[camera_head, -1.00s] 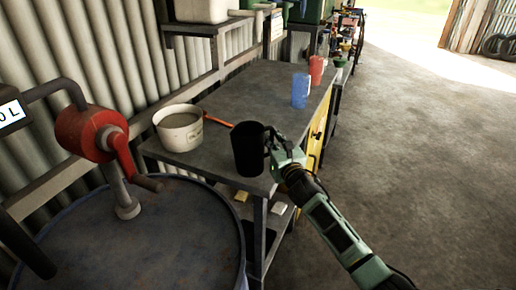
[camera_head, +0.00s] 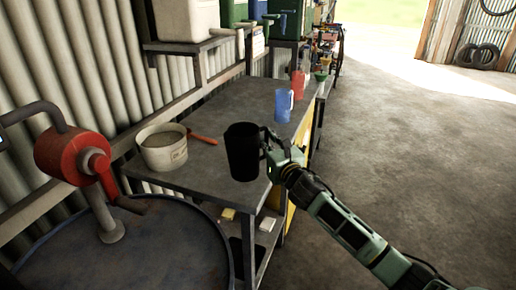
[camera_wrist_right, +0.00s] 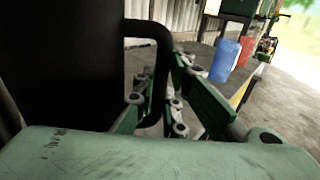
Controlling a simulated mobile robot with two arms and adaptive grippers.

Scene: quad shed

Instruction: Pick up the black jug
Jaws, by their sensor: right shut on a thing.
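The black jug (camera_head: 243,152) is upright at the near end of the grey workbench (camera_head: 222,108). My right gripper (camera_head: 270,150) is at the jug's right side, shut on its handle. In the right wrist view, the dark jug body (camera_wrist_right: 65,65) fills the left side, and its handle (camera_wrist_right: 160,45) runs down to the gripper's fingers (camera_wrist_right: 160,110). The jug seems slightly above the bench top, but the gap under it is hard to make out. My left gripper is not in view.
A white bucket (camera_head: 162,147) and a red-handled tool (camera_head: 203,139) are left of the jug. A blue jug (camera_head: 284,105) and a red jug (camera_head: 298,84) stand farther along the bench. A drum (camera_head: 150,250) with a red pump (camera_head: 72,155) is at near left. The floor right is clear.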

